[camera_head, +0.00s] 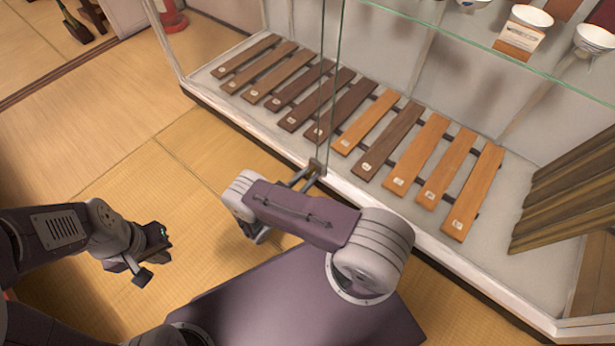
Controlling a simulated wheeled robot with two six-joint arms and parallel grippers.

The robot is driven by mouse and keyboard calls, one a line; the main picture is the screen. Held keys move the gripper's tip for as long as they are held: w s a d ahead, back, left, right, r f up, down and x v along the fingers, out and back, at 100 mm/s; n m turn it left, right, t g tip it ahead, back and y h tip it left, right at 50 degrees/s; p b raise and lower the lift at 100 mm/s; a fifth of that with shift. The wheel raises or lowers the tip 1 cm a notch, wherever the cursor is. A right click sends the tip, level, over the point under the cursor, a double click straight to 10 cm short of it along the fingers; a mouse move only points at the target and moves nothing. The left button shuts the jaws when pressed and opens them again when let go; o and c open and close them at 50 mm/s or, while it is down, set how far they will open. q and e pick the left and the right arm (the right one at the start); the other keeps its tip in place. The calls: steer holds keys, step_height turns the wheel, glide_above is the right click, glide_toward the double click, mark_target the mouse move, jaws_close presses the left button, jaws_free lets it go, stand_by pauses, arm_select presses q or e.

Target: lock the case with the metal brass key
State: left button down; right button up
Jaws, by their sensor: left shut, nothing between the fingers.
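The glass display case (350,195) stands along the back and right, with sliding glass panes meeting at its front. A small brass-coloured lock (317,166) sits at the bottom of the pane edges, by the case's front sill. My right gripper (306,178) reaches to this lock, its fingers right at or just in front of it. I cannot make out the key; the fingers or my arm may hide it. Whether the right fingers hold anything is too small to tell. My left gripper (156,258) is shut and empty, over the mat at the left, well apart from the case.
Inside the case lies a long row of wooden bars (363,123), with dark slatted wood (570,195) at the right. Bowls (532,16) stand on a glass shelf (480,40) above. The tatami floor (130,125) is clear at the left. A bottle-like object (77,28) stands far back left.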

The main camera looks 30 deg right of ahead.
jaws_close()
steer(key=m+p, duration=0.1)
steer(key=m, duration=0.2)
steer(key=m+p, duration=0.1)
steer(key=m, duration=0.3)
steer(key=shift+r+m, duration=0.1)
steer(key=shift+m, duration=0.3)
steer(key=m+p, duration=0.1)
steer(key=m, duration=0.4)
steer(key=shift+a+m+p, duration=0.1)
steer(key=shift+m+p, duration=0.65)
steer(key=shift+m, duration=1.65)
